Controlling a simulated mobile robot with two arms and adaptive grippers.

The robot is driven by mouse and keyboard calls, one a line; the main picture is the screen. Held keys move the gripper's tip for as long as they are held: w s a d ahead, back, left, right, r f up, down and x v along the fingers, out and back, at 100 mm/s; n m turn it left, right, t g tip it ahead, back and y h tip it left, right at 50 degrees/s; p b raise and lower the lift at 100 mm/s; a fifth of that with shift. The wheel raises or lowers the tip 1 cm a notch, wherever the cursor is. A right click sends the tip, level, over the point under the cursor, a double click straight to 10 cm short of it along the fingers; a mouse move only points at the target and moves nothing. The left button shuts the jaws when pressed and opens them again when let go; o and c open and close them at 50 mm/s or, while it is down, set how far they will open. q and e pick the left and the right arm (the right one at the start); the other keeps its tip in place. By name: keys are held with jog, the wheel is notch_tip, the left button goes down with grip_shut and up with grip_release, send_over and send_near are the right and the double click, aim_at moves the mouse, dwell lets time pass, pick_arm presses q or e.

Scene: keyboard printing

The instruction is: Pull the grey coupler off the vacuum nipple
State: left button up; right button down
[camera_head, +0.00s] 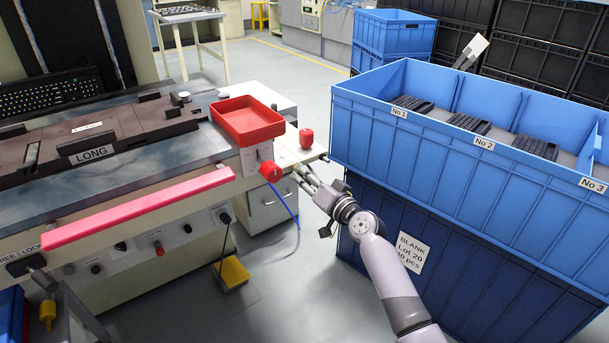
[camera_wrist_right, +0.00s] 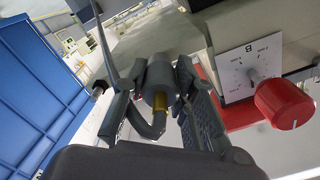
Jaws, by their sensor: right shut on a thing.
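In the right wrist view, the grey coupler (camera_wrist_right: 158,74) is a short cylinder between the two fingers of my right gripper (camera_wrist_right: 158,92). The gripper is shut on it. A brass-coloured fitting (camera_wrist_right: 160,101) and a bent grey tube (camera_wrist_right: 149,128) show just below the cylinder. I cannot tell clearly which part is the vacuum nipple, or whether it and the coupler are joined. In the head view, my right gripper (camera_head: 303,176) is beside the machine's front corner, right of a red knob; the coupler is too small to make out there. My left gripper is not in view.
The red knob (camera_head: 270,172) is close to the gripper, and also shows in the wrist view (camera_wrist_right: 284,104). A red tray (camera_head: 247,138) sits above it. A blue hose (camera_head: 286,207) hangs below. Blue crates (camera_head: 450,165) stand close on the right. A yellow pedal (camera_head: 233,272) is on the floor.

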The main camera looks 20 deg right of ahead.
jog(key=shift+s+f, duration=0.1)
jog(key=shift+s+d, duration=0.1)
jog(key=shift+s, duration=0.05)
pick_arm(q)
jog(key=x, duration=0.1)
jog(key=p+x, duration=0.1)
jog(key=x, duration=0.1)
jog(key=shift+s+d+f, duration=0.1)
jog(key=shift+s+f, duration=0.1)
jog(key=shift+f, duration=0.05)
pick_arm(e)
jog(key=v, duration=0.3)
jog(key=shift+s, duration=0.1)
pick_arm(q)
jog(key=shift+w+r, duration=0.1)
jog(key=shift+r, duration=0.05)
